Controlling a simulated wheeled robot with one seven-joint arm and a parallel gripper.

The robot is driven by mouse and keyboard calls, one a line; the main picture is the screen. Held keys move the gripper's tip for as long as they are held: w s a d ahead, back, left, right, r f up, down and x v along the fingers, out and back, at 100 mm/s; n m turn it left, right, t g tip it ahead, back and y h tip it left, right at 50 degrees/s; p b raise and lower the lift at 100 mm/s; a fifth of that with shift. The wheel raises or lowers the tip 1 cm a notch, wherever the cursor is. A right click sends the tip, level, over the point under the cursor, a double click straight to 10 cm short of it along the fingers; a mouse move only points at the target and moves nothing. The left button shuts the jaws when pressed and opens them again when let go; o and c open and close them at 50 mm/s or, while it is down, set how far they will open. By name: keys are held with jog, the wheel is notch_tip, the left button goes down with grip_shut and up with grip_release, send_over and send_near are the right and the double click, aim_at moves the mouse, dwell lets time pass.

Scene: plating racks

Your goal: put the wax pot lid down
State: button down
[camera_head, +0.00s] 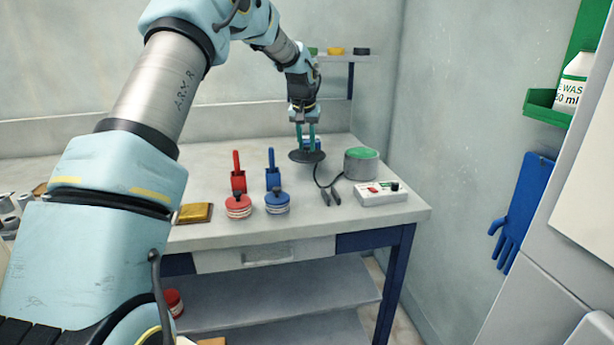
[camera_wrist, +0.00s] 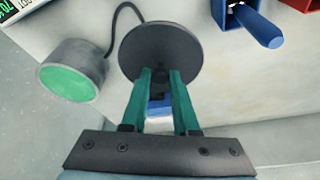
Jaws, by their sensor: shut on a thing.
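The wax pot lid (camera_head: 298,157) is a flat, dark grey disc near the back right of the bench. My gripper (camera_head: 307,147) is above it, its green fingers pointing down and shut on its middle. In the wrist view the lid (camera_wrist: 160,45) shows nearly face-on at the fingertips (camera_wrist: 160,73). I cannot tell whether it touches the bench top. The wax pot (camera_head: 361,167), a grey cylinder with a green top surface, stands uncovered to the right of the lid. The pot also shows in the wrist view (camera_wrist: 72,72), with a dark cable beside it.
A small blue item is partly hidden behind my fingers.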

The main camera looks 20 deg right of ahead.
aim_at(305, 159)
jog(key=shift+f+p, duration=1)
jog(key=shift+f, duration=3)
jog(key=shift+f, duration=0.2)
jog(key=c, duration=0.7)
grip_release()
jog(key=b+v, duration=0.2)
jog(key=v, duration=1)
jog(key=shift+r+b, duration=0.2)
jog(key=shift+b, duration=0.2)
